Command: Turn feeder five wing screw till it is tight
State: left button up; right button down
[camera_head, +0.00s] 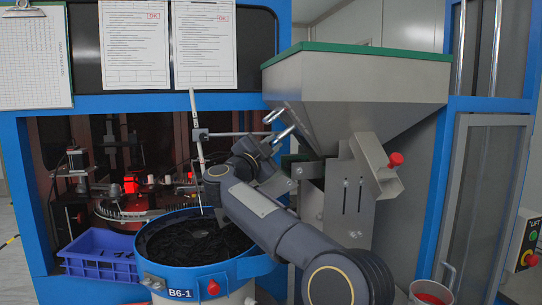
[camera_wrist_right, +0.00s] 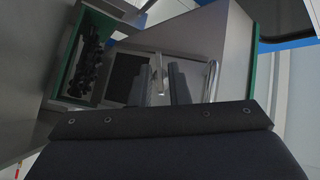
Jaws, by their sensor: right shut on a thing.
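The feeder is a grey hopper (camera_head: 355,95) with a green rim, on the right of the blue machine in the head view. My right gripper (camera_head: 276,143) reaches up to the hopper's lower left side, beside a bright metal bar. In the right wrist view my right gripper (camera_wrist_right: 161,88) has its two dark fingers close together around a small pale metal piece, which looks like the wing screw (camera_wrist_right: 159,72). Most of that piece is hidden between the fingers, and its turn angle cannot be told. In the head view the screw is not clearly visible. My left gripper is not in view.
A blue-rimmed bowl (camera_head: 165,272) labelled B6-1, with dark parts inside, stands below my right arm. A blue crate (camera_head: 95,262) is left of it. A curved metal handle (camera_wrist_right: 211,80) is close beside the fingers.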

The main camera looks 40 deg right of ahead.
jog(key=shift+f, duration=0.1)
dwell(0.5)
jog(key=c, duration=1.6)
grip_release()
jog(key=b+v, duration=0.3)
jog(key=v, duration=0.4)
jog(key=shift+s+a+f, duration=0.15)
jog(key=shift+s+a, duration=0.05)
jog(key=shift+a, duration=0.1)
jog(key=shift+t, duration=0.4)
